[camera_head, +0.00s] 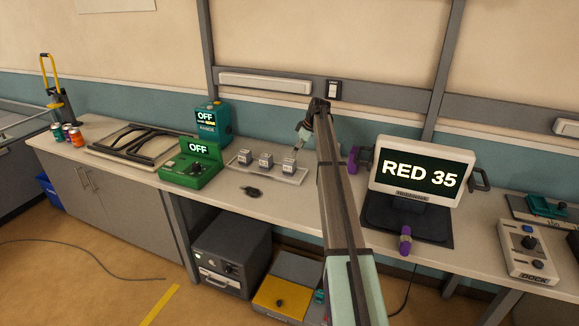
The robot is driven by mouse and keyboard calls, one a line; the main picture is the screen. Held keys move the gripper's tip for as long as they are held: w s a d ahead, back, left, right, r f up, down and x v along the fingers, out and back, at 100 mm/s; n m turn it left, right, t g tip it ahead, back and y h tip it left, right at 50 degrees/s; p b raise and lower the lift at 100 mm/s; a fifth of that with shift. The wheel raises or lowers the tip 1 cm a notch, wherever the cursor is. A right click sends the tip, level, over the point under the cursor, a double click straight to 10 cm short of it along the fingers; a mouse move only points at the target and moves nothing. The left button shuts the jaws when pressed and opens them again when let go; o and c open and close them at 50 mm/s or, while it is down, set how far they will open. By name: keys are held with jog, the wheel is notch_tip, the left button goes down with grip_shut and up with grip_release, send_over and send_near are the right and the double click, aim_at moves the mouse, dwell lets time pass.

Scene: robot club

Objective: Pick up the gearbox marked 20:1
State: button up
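Three small grey block-like gearboxes stand in a row on a pale tray (262,173) on the bench: a left one (243,157), a middle one (265,160) and a right one (288,165). Their markings are too small to read, so I cannot tell which is 20:1. My arm reaches across the bench, and my gripper (297,148) points down close above the right gearbox. I cannot tell whether it touches that gearbox or whether its fingers are open or shut.
Left of the tray are a green device (190,168) and a teal device (213,124), both showing OFF. A dark object (251,192) lies in front of the tray. A monitor (421,172) reading RED 35 stands right of my arm, with a purple-and-grey item (405,240) before it.

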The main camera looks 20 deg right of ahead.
aim_at(291, 160)
jog(key=x, duration=0.4)
jog(key=shift+f+p, duration=0.15)
jog(key=shift+p, duration=0.25)
jog(key=shift+w+p+x, duration=0.15)
jog(key=shift+p+x, duration=0.4)
jog(key=shift+x, duration=0.8)
jog(key=shift+w+p+x, duration=0.15)
jog(key=shift+p+x, duration=0.35)
jog(key=shift+x, duration=0.9)
jog(key=c, duration=1.4)
